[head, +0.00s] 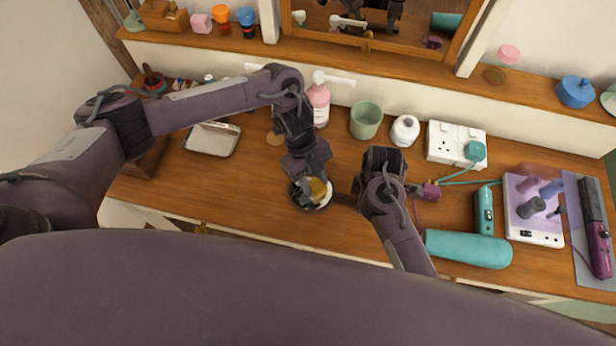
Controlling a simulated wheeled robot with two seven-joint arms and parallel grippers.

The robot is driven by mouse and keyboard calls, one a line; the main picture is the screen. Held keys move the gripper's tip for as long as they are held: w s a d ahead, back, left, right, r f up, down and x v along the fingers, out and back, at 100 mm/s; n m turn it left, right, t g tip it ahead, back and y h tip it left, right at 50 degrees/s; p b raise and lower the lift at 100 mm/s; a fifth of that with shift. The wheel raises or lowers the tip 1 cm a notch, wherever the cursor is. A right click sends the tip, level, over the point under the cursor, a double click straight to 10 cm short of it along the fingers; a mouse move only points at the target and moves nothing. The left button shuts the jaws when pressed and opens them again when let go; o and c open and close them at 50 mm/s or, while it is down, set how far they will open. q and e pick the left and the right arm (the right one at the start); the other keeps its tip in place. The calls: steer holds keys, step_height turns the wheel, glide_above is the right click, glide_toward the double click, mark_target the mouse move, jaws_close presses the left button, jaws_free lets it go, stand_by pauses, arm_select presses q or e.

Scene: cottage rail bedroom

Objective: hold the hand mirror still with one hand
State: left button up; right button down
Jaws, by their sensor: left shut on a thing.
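A round hand mirror (325,204) with a dark rim lies on the wooden counter. A dark handle seems to run from it to the right, toward my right arm's end. My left gripper (315,182) is over the mirror's face, shut on a small yellow-brown thing (319,189) that looks like a pad or cloth. The gripper and this thing cover much of the mirror. My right gripper (368,196) is at the handle's right end. Its fingers are hidden by my own wrist, so I cannot tell whether it grips the handle.
A pink pump bottle (319,103), green cup (366,120) and white bottle (405,130) stand behind the mirror. A white tray (212,139) lies left. A socket box (455,143), teal roll (468,248) and purple-topped case (536,232) crowd the right. The counter's front edge is close.

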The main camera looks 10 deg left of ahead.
arm_select(q)
steer(key=shift+d, duration=1.2)
steer(key=shift+s+d+r, duration=0.1)
steer(key=shift+d, duration=0.05)
steer(key=shift+a+r, duration=0.1)
steer(key=shift+a, duration=1.8)
steer(key=shift+w+a+f, duration=0.1)
steer(key=shift+a, duration=0.8)
steer(key=shift+w+a+f, duration=0.1)
steer(key=shift+a, duration=0.8)
steer(key=shift+r, duration=3.05)
